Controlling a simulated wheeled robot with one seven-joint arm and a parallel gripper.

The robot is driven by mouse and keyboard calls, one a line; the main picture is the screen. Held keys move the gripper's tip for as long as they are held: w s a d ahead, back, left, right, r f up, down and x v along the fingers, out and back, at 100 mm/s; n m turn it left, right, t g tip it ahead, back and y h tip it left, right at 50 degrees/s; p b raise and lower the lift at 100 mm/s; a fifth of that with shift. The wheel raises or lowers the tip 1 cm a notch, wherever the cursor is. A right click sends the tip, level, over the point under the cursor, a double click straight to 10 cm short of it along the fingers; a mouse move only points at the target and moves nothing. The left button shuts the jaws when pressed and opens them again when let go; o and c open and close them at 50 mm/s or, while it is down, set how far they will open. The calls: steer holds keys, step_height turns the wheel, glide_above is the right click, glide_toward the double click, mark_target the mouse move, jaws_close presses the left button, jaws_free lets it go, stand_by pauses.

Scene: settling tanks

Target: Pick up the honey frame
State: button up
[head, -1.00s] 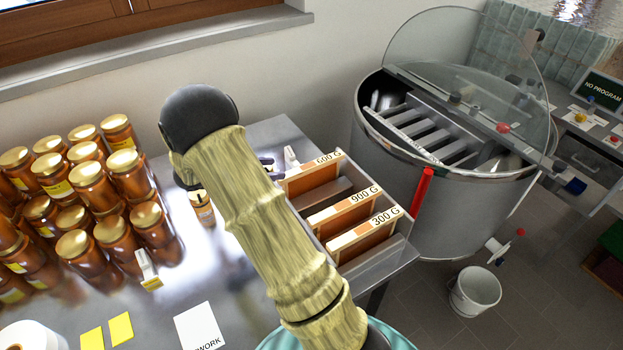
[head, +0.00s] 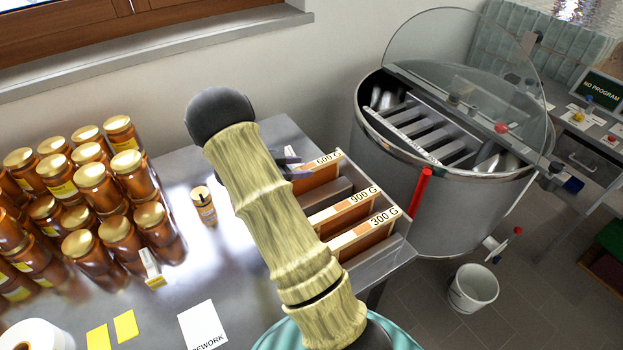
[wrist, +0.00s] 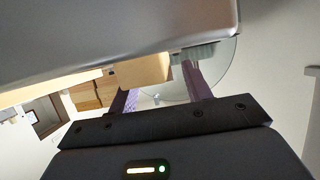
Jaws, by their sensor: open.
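Three wooden honey frames with weight labels stand in a metal box (head: 385,258): one marked 600 G (head: 318,172) at the back, one marked 900 G (head: 345,207) in the middle, and one marked 300 G (head: 365,232) at the front. My gripper (head: 287,160) is at the left end of the 600 G frame, mostly hidden behind my arm. In the wrist view my gripper (wrist: 161,90) is open, with its two purple-grey fingers apart. A light wooden piece (wrist: 143,70) shows close to the fingers; I cannot tell whether it touches them.
Many honey jars (head: 95,180) crowd the left of the steel table (head: 185,265). A single small jar (head: 204,206) stands left of my arm. A steel drum with a glass lid (head: 440,215) stands right of the box. A white bucket (head: 473,288) is on the floor.

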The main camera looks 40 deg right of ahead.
mark_target(310, 166)
steer(key=x, duration=0.3)
steer(key=shift+d+p, duration=0.15)
steer(key=shift+p, duration=0.15)
jaws_close()
steer(key=shift+r, duration=0.1)
stand_by(1.3)
